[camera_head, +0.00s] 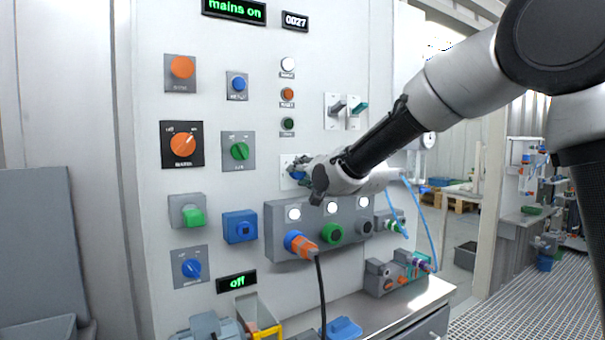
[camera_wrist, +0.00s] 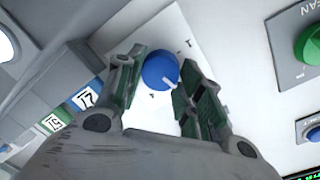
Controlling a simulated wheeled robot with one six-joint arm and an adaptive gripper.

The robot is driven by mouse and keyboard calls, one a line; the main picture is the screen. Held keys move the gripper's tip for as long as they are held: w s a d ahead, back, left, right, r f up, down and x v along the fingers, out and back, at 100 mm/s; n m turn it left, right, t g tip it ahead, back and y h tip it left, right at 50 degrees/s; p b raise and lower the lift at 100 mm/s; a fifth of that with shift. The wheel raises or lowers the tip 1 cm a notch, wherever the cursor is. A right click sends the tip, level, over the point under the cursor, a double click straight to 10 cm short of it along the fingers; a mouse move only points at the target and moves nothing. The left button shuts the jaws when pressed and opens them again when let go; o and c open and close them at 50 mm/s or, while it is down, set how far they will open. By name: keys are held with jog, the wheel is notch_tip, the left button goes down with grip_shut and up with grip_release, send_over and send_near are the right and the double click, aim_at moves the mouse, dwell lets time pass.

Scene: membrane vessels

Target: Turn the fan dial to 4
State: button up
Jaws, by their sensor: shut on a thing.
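A round blue dial (camera_wrist: 160,70) with a white pointer line sits on a white plate (camera_wrist: 155,108) with small scale marks too small to read. In the wrist view the pointer line points to the lower right. My gripper (camera_wrist: 155,82) is shut on this dial, one finger on each side. In the head view my gripper (camera_head: 308,180) is at the panel and covers much of the blue dial (camera_head: 297,173) and its plate. A label like "FAN" shows beside a green knob (camera_wrist: 312,45); I cannot tell for sure which dial it names.
A green knob (camera_head: 239,151) and a large orange knob (camera_head: 183,144) are to the left. A grey socket box (camera_head: 280,245) with an orange plug (camera_head: 303,246) and hanging cable is just below my gripper.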

jog(key=m, duration=0.6)
jog(key=shift+d+f+y, duration=0.1)
jog(key=shift+f+y, duration=0.05)
jog(key=shift+y, duration=0.25)
jog(key=m, duration=0.6)
jog(key=shift+f+y, duration=0.1)
jog(key=shift+y, duration=0.3)
jog(key=shift+w, duration=0.1)
jog(key=o, duration=1)
jog(key=v, duration=1.2)
jog(key=shift+w+d, duration=0.1)
jog(key=shift+d, duration=0.05)
